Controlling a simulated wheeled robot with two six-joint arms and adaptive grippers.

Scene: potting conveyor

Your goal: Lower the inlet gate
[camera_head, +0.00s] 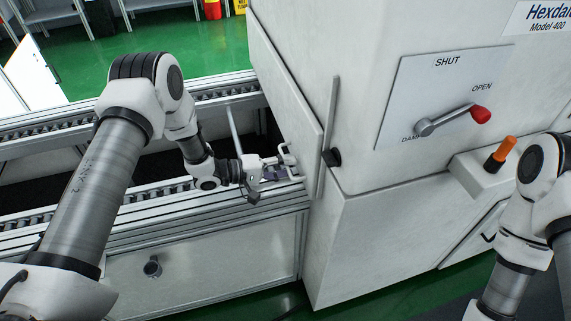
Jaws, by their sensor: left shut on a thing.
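The inlet gate (283,100) is a pale upright panel on the conveyor-facing side of the big white machine. A small light handle (289,152) shows low on it, near the conveyor rail. My left gripper (273,166) is at this handle and shut on it, just above the near rail. The fingers are small in view and partly merge with the handle. The gap under the gate is mostly hidden by my gripper and the rail. My right arm shows at the right edge; its gripper is out of view.
The roller conveyor (225,220) runs to the machine (390,210). A lever with a red knob (481,114) points toward OPEN on the machine's front plate. An orange-topped knob (505,148) stands on a ledge near my right arm. Green floor lies behind.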

